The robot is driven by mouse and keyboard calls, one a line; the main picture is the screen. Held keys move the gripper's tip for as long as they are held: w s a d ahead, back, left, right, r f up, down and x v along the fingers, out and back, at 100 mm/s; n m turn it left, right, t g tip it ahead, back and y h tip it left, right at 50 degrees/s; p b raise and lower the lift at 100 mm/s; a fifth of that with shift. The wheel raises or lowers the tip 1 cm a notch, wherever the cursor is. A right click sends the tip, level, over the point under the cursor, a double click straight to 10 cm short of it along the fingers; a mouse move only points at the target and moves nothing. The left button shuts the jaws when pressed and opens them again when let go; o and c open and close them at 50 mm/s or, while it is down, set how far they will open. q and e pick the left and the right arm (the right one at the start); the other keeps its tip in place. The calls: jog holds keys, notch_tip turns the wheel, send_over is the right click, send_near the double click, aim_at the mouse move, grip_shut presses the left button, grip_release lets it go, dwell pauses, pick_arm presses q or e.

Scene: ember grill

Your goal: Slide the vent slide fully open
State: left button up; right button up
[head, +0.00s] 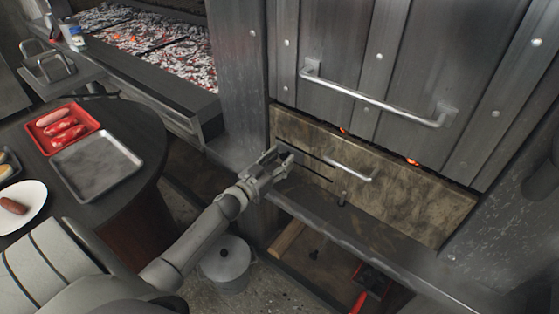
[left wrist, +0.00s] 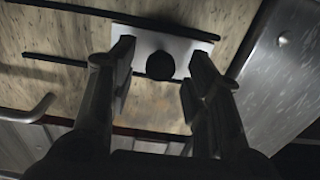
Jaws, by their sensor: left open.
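The vent slide is a pale metal plate (left wrist: 185,47) with a round black knob (left wrist: 160,66), seen in the left wrist view between two dark rails. My left gripper (head: 273,164) is open at the left end of the brown lower panel (head: 410,188), by the metal post. In the left wrist view its two fingers stand on either side of the knob, with gaps visible between them and it. In the head view my gripper mostly hides the plate and knob; the dark rails (head: 318,174) run right from it. My right gripper is not in view.
A bar handle (head: 350,170) sits on the lower panel, right of the rails. A larger handle (head: 375,97) crosses the door above. A metal ledge (head: 370,232) runs below the panel. A post (head: 240,80) stands left; a round table (head: 140,165) with trays is further left.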

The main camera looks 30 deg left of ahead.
pick_arm(q)
jog(key=shift+c, duration=0.3)
grip_shut()
jog(key=d, duration=0.3)
jog(key=d+p, duration=0.1)
jog(key=d, duration=0.2)
jog(key=d+p, duration=0.1)
jog(key=d, duration=0.3)
jog(key=shift+s+d, duration=0.1)
jog(key=shift+s, duration=0.25)
jog(key=shift+d, duration=0.1)
jog(key=shift+o, duration=0.3)
grip_release()
jog(key=shift+d, duration=0.15)
